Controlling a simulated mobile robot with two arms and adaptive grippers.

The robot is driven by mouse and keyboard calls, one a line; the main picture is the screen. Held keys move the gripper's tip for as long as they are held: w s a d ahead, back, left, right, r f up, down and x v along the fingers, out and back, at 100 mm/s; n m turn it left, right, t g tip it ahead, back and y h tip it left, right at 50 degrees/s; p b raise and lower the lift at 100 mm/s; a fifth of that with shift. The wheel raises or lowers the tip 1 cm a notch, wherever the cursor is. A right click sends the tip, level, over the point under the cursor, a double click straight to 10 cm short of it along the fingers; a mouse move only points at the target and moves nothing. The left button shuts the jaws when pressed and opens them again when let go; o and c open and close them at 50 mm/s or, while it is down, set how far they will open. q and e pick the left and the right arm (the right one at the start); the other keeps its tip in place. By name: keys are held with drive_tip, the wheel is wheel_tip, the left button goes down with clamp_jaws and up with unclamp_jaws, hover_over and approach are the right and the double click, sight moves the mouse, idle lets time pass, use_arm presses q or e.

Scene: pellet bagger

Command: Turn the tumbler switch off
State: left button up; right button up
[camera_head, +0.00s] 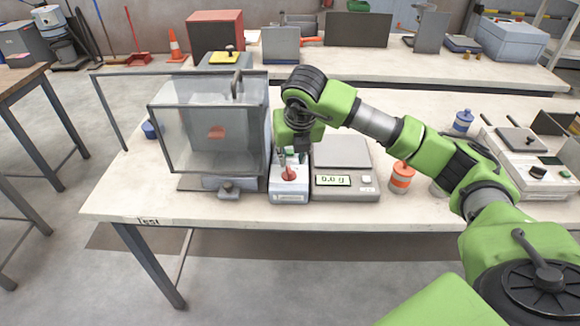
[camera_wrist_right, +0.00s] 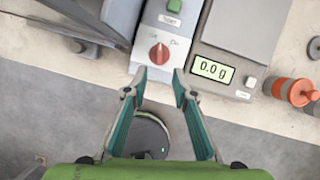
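The tumbler switch is a round red knob with a pale pointer line (camera_wrist_right: 159,54), set on a grey-white control box (camera_wrist_right: 149,77) with a green button (camera_wrist_right: 174,6) above it. Small labels beside the knob are too blurred to read surely. In the head view the red knob (camera_head: 289,174) shows on the front of the box (camera_head: 289,197). My right gripper (camera_head: 292,157) points down over the box. In the wrist view its two teal fingers (camera_wrist_right: 159,75) are apart with nothing between them, their tips just short of the knob. My left gripper is out of view.
A clear-walled chamber (camera_head: 180,139) stands close left of the box. A scale (camera_head: 345,189) reading 0.0 g stands close right. The table's front edge (camera_head: 330,226) is clear.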

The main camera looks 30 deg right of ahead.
sight(290, 172)
drive_tip(key=p+x, duration=0.1)
drive_tip(key=x, duration=0.6)
drive_tip(key=shift+w+f, duration=0.15)
drive_tip(key=shift+f, duration=0.15)
clamp_jaws()
